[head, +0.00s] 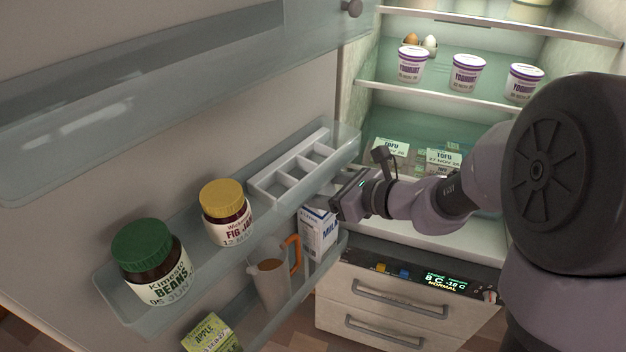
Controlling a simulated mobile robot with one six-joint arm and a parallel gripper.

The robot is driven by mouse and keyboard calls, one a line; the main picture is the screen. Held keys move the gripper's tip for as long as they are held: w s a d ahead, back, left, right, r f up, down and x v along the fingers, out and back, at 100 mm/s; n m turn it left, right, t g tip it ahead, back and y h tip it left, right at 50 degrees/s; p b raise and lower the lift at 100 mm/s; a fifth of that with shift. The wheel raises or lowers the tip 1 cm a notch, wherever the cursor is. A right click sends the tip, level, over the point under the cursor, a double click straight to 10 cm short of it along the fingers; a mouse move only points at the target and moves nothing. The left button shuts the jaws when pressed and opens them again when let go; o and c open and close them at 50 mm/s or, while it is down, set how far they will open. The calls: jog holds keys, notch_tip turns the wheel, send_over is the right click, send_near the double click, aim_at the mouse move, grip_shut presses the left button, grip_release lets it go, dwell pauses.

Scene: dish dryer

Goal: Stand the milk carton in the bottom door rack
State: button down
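The milk carton (319,238), white and blue with "MILK" lettering, is roughly upright at the far right end of the bottom door rack (337,248), beside the jug. Its lower end is at the rack's front wall; whether it rests on the rack floor cannot be told. My gripper (322,203) reaches in from the right, under the upper door rack, with its fingers at the carton's top. The fingertips are small and partly hidden, so their grip on the carton is unclear.
The jug (270,284) with an orange handle and an apple carton (211,334) occupy the bottom rack. The upper door rack (172,317) holds a beans jar (152,265), a fig jam jar (226,215) and a white divided tray (296,170). Fridge drawers (385,315) stand at right.

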aim_at(318, 220)
notch_tip(318, 220, down, 2)
jog(key=shift+w+f+b, duration=0.1)
jog(key=shift+f+b, duration=0.15)
jog(key=shift+b, duration=0.8)
jog(key=shift+d+f, duration=0.1)
jog(key=shift+f, duration=0.1)
jog(key=shift+r, duration=0.1)
jog(key=shift+c, duration=1.9)
grip_release()
jog(key=shift+f, duration=0.2)
